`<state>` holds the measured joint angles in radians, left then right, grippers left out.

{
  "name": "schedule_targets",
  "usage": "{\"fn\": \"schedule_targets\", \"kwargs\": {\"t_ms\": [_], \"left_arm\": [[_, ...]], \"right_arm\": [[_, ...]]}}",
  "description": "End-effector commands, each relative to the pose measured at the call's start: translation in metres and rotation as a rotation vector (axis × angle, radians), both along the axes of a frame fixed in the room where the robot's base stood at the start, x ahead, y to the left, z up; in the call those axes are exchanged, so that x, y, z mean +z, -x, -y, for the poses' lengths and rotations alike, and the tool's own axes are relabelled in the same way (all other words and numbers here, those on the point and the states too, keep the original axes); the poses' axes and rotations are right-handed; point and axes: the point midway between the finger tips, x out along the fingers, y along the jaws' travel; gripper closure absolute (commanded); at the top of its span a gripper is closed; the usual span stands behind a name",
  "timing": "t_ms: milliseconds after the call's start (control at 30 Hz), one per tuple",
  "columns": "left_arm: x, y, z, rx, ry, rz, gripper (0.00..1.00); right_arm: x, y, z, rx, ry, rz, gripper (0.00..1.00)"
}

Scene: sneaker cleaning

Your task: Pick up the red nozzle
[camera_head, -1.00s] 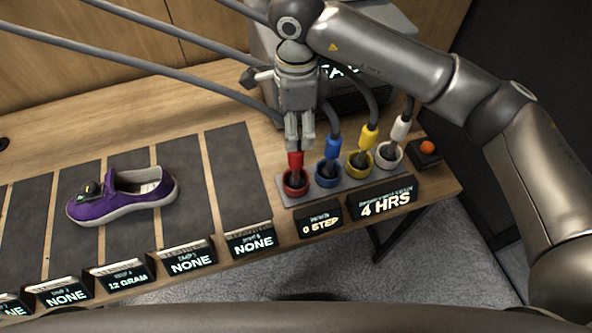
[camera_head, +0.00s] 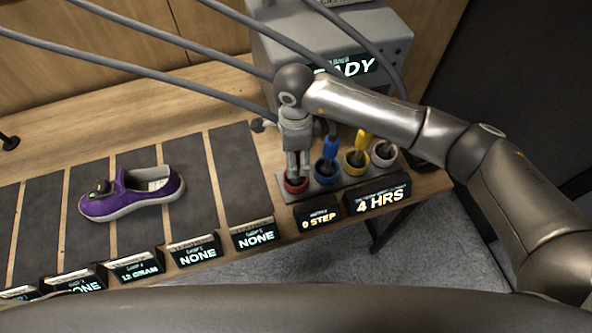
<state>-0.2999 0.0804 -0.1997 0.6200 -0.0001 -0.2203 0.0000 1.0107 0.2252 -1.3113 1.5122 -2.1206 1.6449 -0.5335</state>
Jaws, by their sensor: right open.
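My right gripper (camera_head: 298,171) points straight down, its open fingers directly above the red ring holder (camera_head: 296,186) at the left end of the nozzle rack. The red nozzle is largely hidden behind the fingers. It seems to stand upright in its holder, between or just behind the fingertips. I cannot tell whether the fingers touch it. My left gripper is not in view.
Close to the right stand the blue nozzle (camera_head: 331,147) and the yellow nozzle (camera_head: 361,147) in their holders. A grey machine (camera_head: 387,45) stands behind. A purple sneaker (camera_head: 150,200) lies on dark mats at left. Display signs (camera_head: 376,196) line the front edge.

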Motion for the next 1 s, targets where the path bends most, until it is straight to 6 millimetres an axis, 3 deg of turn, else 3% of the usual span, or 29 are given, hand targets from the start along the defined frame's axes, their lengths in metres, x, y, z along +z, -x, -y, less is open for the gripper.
{"fn": "schedule_targets", "kwargs": {"t_ms": [133, 567, 1000], "left_arm": [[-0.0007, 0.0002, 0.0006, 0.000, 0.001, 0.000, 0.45], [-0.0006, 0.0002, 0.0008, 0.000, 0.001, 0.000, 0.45], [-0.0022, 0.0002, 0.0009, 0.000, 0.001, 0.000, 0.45]], "right_arm": [[-0.0003, 0.0000, -0.0003, 0.001, 0.000, 0.000, 0.44], [0.0003, 0.0001, -0.0004, 0.000, -0.001, 0.000, 1.00], [0.0039, -0.0007, -0.0008, 0.000, -0.002, 0.003, 1.00]]}}
